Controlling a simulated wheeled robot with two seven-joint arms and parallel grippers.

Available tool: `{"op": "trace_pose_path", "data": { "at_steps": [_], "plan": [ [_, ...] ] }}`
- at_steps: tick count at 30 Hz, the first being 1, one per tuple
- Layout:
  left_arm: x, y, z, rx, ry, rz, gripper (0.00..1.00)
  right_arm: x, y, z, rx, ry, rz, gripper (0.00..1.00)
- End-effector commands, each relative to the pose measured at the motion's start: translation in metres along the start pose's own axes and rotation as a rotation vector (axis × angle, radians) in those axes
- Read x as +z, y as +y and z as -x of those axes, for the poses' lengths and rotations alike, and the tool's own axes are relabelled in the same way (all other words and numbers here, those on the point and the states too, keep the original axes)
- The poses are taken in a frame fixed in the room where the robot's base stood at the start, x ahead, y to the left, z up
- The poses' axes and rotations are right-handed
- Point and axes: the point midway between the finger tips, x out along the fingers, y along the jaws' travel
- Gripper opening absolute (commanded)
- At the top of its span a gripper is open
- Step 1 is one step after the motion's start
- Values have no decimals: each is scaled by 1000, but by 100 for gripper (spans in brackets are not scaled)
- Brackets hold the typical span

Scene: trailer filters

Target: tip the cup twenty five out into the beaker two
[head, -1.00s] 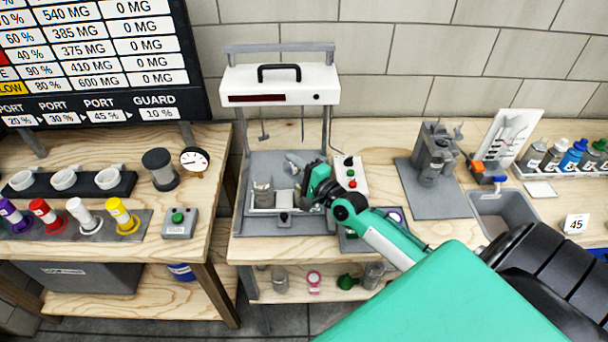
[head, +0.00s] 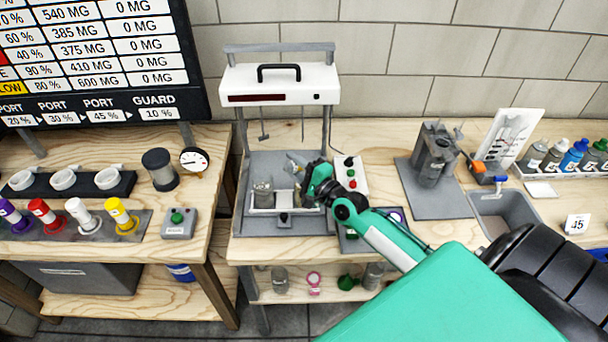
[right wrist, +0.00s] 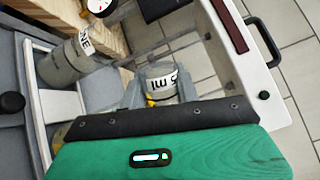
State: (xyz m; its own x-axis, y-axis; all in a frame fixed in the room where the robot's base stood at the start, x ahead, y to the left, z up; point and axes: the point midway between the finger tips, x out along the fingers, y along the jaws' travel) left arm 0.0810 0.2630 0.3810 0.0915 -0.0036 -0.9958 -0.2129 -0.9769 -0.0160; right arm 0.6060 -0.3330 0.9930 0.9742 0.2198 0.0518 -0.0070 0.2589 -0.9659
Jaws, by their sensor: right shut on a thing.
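My right gripper (head: 316,183) is shut on a small grey cup (head: 295,162) over the right part of the grey bench stand. In the right wrist view the cup (right wrist: 160,80) sits between the two fingers and has a white label, only partly readable. The cup looks tilted. A clear grey beaker (head: 263,194) stands to its left, at the white frame of the stand. It also shows in the right wrist view (right wrist: 62,66) with a partly turned label. I cannot read its number for sure or tell if anything is pouring. My left gripper is not in view.
The white-topped frame (head: 280,85) rises over the stand, with posts on both sides. A button box (head: 351,176) stands to the right. Further right are a grey fixture (head: 434,155), a sink (head: 500,212) and several bottles. A separate bench (head: 210,150) stands left.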

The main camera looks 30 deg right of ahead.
Motion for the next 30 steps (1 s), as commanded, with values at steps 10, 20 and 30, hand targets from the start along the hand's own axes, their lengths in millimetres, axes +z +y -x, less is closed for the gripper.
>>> {"op": "trace_pose_path", "data": {
  "at_steps": [10, 20, 30],
  "plan": [
    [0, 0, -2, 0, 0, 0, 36, -1, -1, 0, -7, 0, -31, 9],
    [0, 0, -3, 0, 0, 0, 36, -1, -2, 0, -12, 0, -61, 9],
    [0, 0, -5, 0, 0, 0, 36, -2, -2, 0, -18, 0, -89, 9]
  ]
}}
